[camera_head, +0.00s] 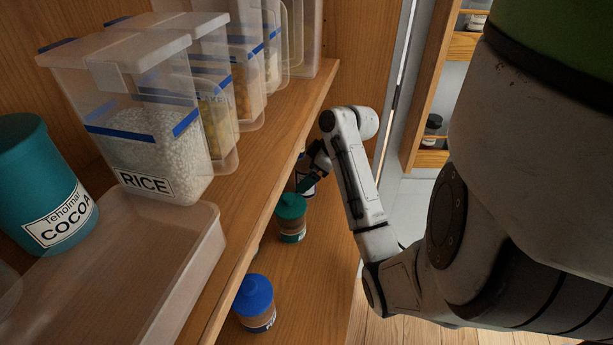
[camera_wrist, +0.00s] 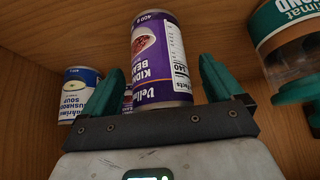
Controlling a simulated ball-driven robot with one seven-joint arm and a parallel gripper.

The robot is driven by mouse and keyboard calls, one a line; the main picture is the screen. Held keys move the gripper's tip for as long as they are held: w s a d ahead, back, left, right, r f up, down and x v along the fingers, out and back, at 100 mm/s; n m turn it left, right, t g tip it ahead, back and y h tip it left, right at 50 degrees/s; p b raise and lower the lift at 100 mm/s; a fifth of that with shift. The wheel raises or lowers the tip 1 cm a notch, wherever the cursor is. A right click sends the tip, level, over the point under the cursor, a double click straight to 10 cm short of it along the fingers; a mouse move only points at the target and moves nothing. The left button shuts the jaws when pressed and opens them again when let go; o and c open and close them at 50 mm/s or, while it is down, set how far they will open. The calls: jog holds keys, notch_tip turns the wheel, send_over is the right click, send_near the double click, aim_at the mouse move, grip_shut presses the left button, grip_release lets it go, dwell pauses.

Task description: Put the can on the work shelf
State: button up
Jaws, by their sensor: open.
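A purple and white kidney beans can (camera_wrist: 160,62) shows in the wrist view between the two teal fingers of my gripper (camera_wrist: 160,78). The fingers are open on either side of it, and its near end is hidden by the gripper body. A mushroom soup can (camera_wrist: 77,92) shows to its left, partly behind the left finger. In the head view my gripper (camera_head: 308,176) reaches into the lower shelf (camera_head: 305,255). A can (camera_head: 306,188) there is mostly hidden by the gripper. The upper shelf board (camera_head: 240,200) lies above and to the left.
A teal-lidded jar (camera_head: 291,218) stands close to my gripper and also shows in the wrist view (camera_wrist: 292,62). A blue-lidded jar (camera_head: 256,303) is nearer. The upper shelf holds a rice container (camera_head: 150,140), a cocoa canister (camera_head: 40,190) and a clear tray (camera_head: 205,245). An open door rack (camera_head: 430,158) is right.

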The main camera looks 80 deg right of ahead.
jog(key=p+v, duration=0.3)
jog(key=v, duration=0.7)
jog(key=shift+r+p, duration=0.3)
jog(key=shift+p, duration=0.1)
jog(key=shift+s+f, duration=0.1)
